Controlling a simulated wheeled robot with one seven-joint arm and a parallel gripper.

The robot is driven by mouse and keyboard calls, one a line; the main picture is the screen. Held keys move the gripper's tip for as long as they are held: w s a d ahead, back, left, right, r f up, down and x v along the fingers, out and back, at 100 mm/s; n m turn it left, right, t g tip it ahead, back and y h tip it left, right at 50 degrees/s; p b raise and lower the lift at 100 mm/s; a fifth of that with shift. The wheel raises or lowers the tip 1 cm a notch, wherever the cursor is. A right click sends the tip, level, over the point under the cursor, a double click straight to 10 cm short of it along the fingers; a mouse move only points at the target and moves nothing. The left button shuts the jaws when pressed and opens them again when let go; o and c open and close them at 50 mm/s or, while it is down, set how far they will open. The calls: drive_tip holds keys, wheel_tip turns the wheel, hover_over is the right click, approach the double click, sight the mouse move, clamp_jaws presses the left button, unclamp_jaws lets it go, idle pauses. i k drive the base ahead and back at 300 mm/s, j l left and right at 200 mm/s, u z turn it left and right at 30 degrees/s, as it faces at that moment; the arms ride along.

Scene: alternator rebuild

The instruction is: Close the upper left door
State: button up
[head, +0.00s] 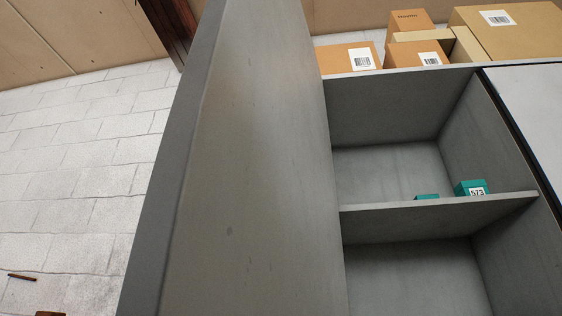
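The upper left door (245,170) is a large grey panel that stands open, swung out from the left side of the grey cabinet (430,72). Its inner face and its thick outer edge (165,200) fill the middle of the head view. The door's lower part runs out of the picture. The compartment beside it is exposed, with a shelf (440,217) across it. My gripper is not in view.
Several cardboard boxes (500,30) stand on top of the cabinet. A closed pale panel (530,100) is at the right.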

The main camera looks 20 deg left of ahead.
sight(240, 216)
drive_tip(key=k+j, duration=0.15)
drive_tip(key=j, duration=0.25)
drive_tip(key=k+j+z, duration=0.15)
drive_tip(key=j, duration=0.25)
drive_tip(key=k+j, duration=0.15)
drive_tip(key=j, duration=0.2)
